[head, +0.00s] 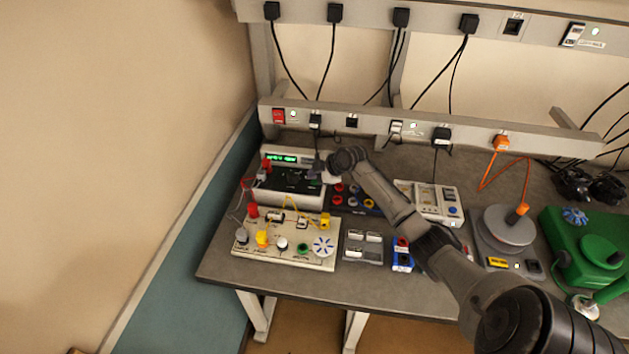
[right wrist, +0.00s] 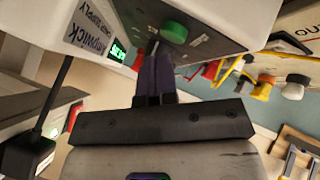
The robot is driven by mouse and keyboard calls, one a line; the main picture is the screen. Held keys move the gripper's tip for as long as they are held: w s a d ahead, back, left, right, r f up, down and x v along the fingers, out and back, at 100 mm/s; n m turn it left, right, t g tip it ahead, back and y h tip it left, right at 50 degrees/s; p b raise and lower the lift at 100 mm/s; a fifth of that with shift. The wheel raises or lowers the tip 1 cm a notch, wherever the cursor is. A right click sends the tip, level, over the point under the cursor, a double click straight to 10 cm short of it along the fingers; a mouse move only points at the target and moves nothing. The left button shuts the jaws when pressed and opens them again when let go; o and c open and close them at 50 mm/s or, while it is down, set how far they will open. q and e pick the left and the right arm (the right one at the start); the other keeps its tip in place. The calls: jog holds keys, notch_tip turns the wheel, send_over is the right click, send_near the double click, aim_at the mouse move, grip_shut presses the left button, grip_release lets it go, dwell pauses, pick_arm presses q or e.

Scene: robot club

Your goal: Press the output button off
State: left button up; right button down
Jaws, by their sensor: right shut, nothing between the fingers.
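The bench power supply (head: 294,153) stands at the back left of the bench, with its green display lit. In the right wrist view its pale casing (right wrist: 95,20), lettered POWER SUPPLY, shows upside down, with the lit display beside it. In the head view the right gripper (head: 316,168) is at the supply's right side. My left gripper is not in view.
A circuit board (head: 285,255) with coloured parts and yellow and red leads lies in front of the supply. A grey tray (head: 362,256), a blue box (head: 402,262), a white meter (head: 408,190) and a green machine (head: 580,230) stand to the right. A socket rail (head: 460,128) runs behind.

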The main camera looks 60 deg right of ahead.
aim_at(315, 182)
jog(key=shift+r+p, duration=2.2)
jog(key=shift+r, duration=0.75)
jog(key=shift+f, duration=0.1)
